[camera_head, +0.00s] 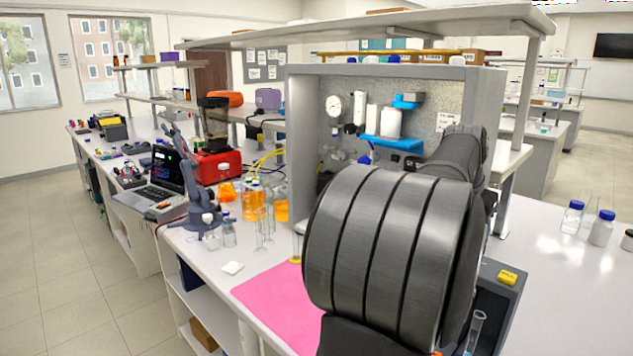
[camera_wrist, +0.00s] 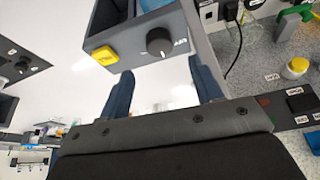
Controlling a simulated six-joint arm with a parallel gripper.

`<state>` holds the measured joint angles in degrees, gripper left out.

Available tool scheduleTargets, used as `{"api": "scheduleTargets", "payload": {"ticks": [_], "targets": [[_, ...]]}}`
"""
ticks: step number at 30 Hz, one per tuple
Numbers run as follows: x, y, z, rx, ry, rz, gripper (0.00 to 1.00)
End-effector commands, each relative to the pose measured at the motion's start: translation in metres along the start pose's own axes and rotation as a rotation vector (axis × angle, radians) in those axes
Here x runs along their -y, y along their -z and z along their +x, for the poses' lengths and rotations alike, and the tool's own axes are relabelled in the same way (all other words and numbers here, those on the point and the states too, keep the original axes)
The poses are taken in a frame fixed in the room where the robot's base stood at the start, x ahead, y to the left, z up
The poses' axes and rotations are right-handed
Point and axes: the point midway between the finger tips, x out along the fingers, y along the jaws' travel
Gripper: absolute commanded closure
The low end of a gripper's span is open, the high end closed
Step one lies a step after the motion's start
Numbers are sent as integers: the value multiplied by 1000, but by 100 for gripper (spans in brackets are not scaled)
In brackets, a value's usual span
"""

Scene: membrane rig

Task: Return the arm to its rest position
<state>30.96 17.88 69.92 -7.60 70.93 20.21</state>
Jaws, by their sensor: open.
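My gripper (camera_wrist: 163,84) shows in the wrist view as two dark blue fingers, spread apart with nothing between them. Beyond the fingertips is a grey box (camera_wrist: 125,38) with a yellow button (camera_wrist: 104,55) and a black knob (camera_wrist: 160,42). The fingers appear apart from the box. In the head view my dark arm fills the centre right in front of the grey membrane rig (camera_head: 300,130), and my gripper is hidden there.
In the head view, a pink mat (camera_head: 285,305) lies at the bench front, with glassware and orange bottles (camera_head: 253,203) behind it. A grey box with a yellow part (camera_head: 507,276) is close beside my arm. Blue-capped bottles (camera_head: 601,229) stand at right. A shelf (camera_head: 400,25) spans above the rig.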

Motion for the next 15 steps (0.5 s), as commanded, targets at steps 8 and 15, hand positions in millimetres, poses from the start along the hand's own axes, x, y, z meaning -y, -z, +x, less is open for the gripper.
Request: {"api": "scheduleTargets", "payload": {"ticks": [8,15], "targets": [[1,0,-58,-4,2,-1,41],[0,0,-106,-4,2,0,41]]}}
